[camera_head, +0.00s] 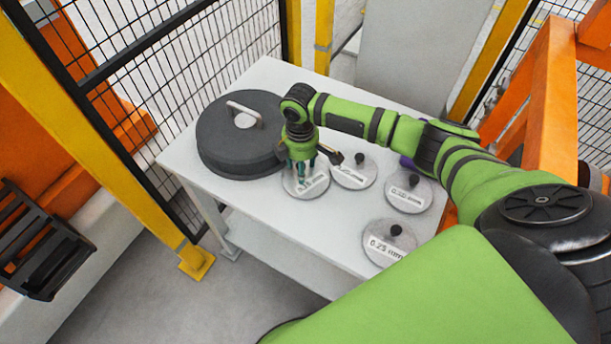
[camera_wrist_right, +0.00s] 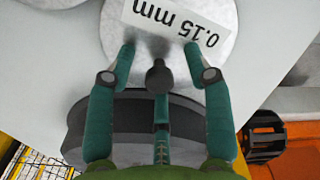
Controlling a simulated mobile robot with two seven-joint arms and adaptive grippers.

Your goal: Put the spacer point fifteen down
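The spacer is a thin light-grey round disc with a black knob and a white label reading 0.15 mm, upside down in the right wrist view (camera_wrist_right: 215,70). In the head view the spacer (camera_head: 296,189) appears to lie flat on the white table (camera_head: 285,225), partly covered by my right gripper (camera_head: 303,172). My right gripper, also in the wrist view (camera_wrist_right: 160,49), is over the spacer with its teal fingers spread. The knob stands between the fingers, with visible gaps on both sides. My left gripper is not in view.
A large dark round block (camera_head: 232,140) with a light handle stands left of the spacer. Other discs with knobs lie to the right, including one labelled 0.25 mm (camera_head: 377,250). Mesh fencing (camera_head: 185,60) and yellow posts stand behind the table. Bare tabletop lies in front.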

